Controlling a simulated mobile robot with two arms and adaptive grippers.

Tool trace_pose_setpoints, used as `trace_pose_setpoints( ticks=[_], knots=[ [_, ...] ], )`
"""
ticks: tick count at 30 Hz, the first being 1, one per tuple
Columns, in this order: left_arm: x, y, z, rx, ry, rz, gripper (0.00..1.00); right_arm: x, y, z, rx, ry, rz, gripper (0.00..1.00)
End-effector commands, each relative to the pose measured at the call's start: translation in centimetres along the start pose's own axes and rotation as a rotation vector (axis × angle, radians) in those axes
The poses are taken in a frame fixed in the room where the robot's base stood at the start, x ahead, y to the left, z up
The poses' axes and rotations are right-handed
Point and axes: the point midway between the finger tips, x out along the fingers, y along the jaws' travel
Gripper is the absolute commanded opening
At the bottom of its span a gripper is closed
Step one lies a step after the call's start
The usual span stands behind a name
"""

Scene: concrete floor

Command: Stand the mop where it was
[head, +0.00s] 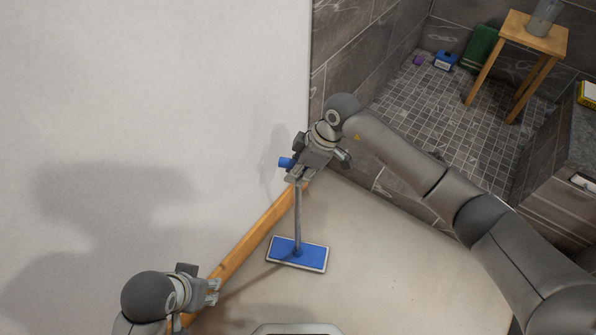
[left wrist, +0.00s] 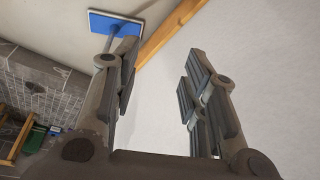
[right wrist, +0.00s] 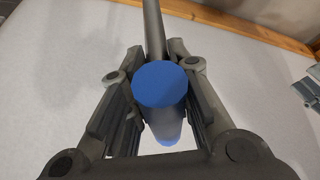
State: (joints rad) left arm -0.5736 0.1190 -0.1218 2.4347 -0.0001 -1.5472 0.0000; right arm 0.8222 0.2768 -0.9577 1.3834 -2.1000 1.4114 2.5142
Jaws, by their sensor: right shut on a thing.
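The mop has a flat blue head with a pale rim (head: 298,254), a thin grey pole (head: 298,215) and a blue grip end (head: 285,162). Its head lies flat on the floor near the wall, and the pole rises to my right gripper (head: 296,175). My right gripper is shut on the mop's pole close to the blue end, which fills the middle of the right wrist view (right wrist: 160,88). My left gripper (head: 212,291) is open and empty, low at the left by the wall. The mop head also shows in the left wrist view (left wrist: 115,26).
A wooden baseboard (head: 250,240) runs along the white wall (head: 150,110). A grey tiled shower area (head: 425,105) lies at the back right, with a wooden stool (head: 533,32) and several small items. The pale floor (head: 400,270) right of the mop is clear.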

Motion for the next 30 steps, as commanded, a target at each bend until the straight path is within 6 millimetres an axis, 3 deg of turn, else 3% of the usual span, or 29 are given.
trace_pose_setpoints(
  ticks=[4,5,10,19,23,30],
  knots=[
    [0.0,0.0,0.0,0.000,-0.001,0.000,0.40,0.1,0.0,0.0,-0.001,0.003,0.001,0.00],
    [0.1,0.0,0.0,0.000,-0.001,0.000,0.40,0.2,0.0,0.1,0.000,0.000,0.000,0.23],
    [0.1,0.0,0.0,0.000,-0.001,0.000,0.40,0.2,0.0,0.1,0.000,0.000,-0.001,0.43],
    [0.1,0.0,0.0,0.000,-0.001,0.000,0.40,0.1,0.0,0.1,0.000,0.000,0.000,0.43],
    [0.0,0.0,-0.1,0.000,0.003,0.000,0.40,-0.9,0.0,0.0,0.001,0.000,0.001,0.43],
    [4.1,0.2,0.2,0.003,-0.023,0.004,0.40,-5.2,0.1,-0.1,-0.001,0.001,0.003,0.43]
  ],
)
